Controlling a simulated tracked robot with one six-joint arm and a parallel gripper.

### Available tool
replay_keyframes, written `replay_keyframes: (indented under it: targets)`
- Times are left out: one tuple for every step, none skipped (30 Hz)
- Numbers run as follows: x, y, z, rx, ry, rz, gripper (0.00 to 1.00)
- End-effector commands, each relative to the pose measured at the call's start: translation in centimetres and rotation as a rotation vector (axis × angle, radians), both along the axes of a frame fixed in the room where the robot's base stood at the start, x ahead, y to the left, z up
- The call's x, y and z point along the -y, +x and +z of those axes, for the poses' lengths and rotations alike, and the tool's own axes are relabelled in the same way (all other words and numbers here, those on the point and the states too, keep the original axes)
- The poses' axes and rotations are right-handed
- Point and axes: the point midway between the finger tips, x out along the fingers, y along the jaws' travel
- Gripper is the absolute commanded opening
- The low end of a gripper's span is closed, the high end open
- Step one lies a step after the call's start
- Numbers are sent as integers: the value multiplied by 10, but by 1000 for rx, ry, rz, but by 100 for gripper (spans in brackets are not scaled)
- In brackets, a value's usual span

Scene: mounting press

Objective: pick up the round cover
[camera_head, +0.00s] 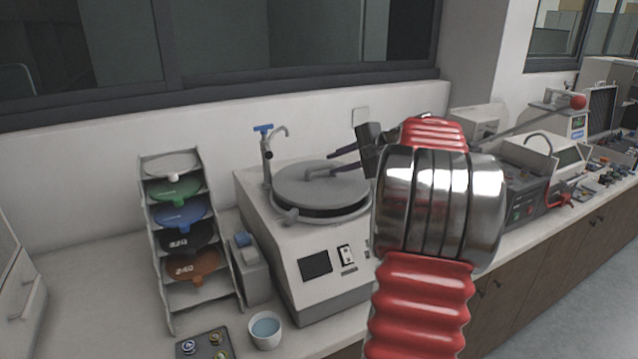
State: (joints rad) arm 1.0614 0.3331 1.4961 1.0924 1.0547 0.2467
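The round cover (340,194) is a flat grey disc lying on top of the white grinding machine (318,262). A dark ring shows beneath its front edge. My gripper (322,165) reaches in from the right, over the upper part of the cover. Its dark body is partly hidden behind my red and chrome arm. Thin grey finger-like parts extend left above the disc. A grey bar near them may be the cover's handle; I cannot tell whether the fingers touch it or how far apart they are.
A blue-handled tap (264,148) stands behind the machine's left side. A rack of coloured discs (146,238) stands to the left. A white cup (264,342) and a dark tray (203,346) are in front. Other machines line the bench at right.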

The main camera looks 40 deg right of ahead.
Motion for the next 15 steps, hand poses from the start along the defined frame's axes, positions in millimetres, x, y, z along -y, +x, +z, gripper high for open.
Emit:
replay_keyframes:
  targets:
    - [0, 3, -2, -1, 1, 2, 23]
    - [0, 5, -3, -1, 1, 2, 23]
    - [0, 8, -5, -1, 2, 3, 23]
    - [0, 11, -7, -2, 1, 2, 23]
    - [0, 14, -9, -1, 1, 2, 23]
    - [0, 19, -11, -1, 1, 2, 23]
    - [0, 23, -13, 0, 2, 3, 23]
    - [-1, 27, -16, -1, 2, 3, 23]
    - [-1, 31, -19, -1, 2, 3, 23]
    - [-1, 34, -21, -1, 1, 2, 23]
    - [-1, 37, -22, -1, 1, 2, 23]
    - [-1, 40, -24, -1, 1, 2, 23]
    - [-1, 42, -25, -1, 1, 2, 23]
    - [-1, 43, -25, -1, 1, 2, 23]
    - [-1, 44, -26, 0, 1, 2, 23]
